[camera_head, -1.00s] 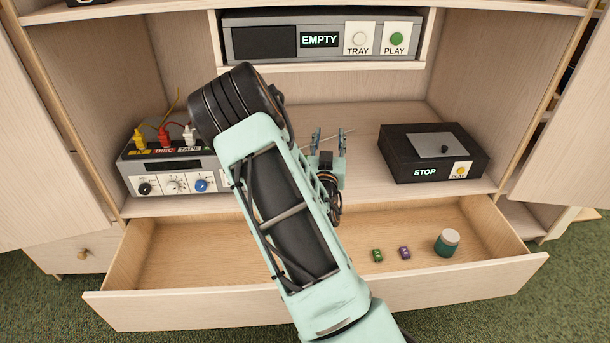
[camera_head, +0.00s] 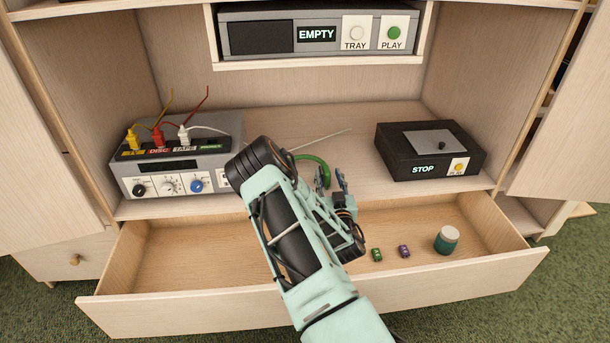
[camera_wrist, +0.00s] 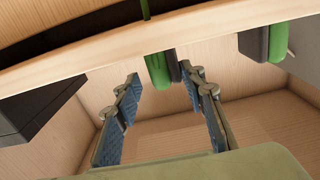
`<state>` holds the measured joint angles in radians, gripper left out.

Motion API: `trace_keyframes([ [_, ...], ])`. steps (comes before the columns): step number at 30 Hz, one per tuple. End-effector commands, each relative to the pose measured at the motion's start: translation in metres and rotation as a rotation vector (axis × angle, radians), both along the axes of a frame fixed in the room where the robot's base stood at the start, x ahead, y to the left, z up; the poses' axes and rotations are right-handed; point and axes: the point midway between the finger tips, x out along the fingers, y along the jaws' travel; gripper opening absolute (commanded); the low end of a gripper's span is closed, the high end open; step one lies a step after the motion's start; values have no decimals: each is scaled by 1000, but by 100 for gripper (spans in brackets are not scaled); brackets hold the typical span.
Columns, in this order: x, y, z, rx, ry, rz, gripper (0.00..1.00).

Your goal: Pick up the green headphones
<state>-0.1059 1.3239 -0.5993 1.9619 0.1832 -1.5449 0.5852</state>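The green headphones show as a green curved band (camera_head: 318,164) on the cabinet's shelf, just beyond my gripper and partly hidden by my arm. In the wrist view one green padded part (camera_wrist: 158,72) with a dark pad appears between and beyond my fingertips, and another green and dark part (camera_wrist: 278,38) is at the upper right. My gripper (camera_head: 342,181) is near the shelf's front edge, above the drawer. In the wrist view its two fingers (camera_wrist: 160,82) are spread apart with nothing held between them. I cannot tell whether a finger touches the headphones.
An open drawer (camera_head: 180,305) juts out below, holding a green toy car (camera_head: 376,255), a purple one (camera_head: 404,251) and a lidded jar (camera_head: 446,240). On the shelf stand a control box with cables (camera_head: 172,160) at left and a black STOP player (camera_head: 430,152) at right.

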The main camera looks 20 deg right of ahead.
Motion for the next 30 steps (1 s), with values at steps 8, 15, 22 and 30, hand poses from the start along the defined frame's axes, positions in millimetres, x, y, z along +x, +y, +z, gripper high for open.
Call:
trace_keyframes([
  [8,34,-6,2,-2,-4,3,38],
  [15,53,-13,4,0,0,-1,38],
  [22,53,-13,4,0,0,-1,34],
  [30,53,-13,4,0,0,-1,5],
])
